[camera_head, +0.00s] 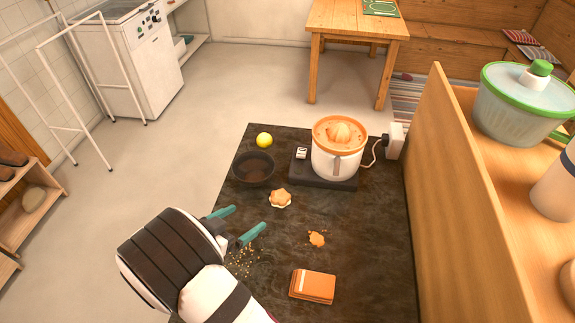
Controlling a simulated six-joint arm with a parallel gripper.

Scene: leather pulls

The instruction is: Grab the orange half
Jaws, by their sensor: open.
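My gripper (249,217) is over the dark table, its two teal fingers spread apart with nothing between them. A small scalloped piece, orange on top with a pale rim (280,198), lies on the table just beyond the fingertips, up and to the right, apart from them. It may be the orange half, but it is too small to be sure. The white juicer (336,160) has an orange rim and a ribbed orange cone on top; I cannot tell whether fruit sits on it.
On the dark table (375,255) are a dark bowl (253,169), a yellow lemon (264,140), an orange crumbly bit (317,239), an orange folded cloth or pad (313,286) and yellow crumbs (243,262). A wooden panel (455,220) stands along the right side.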

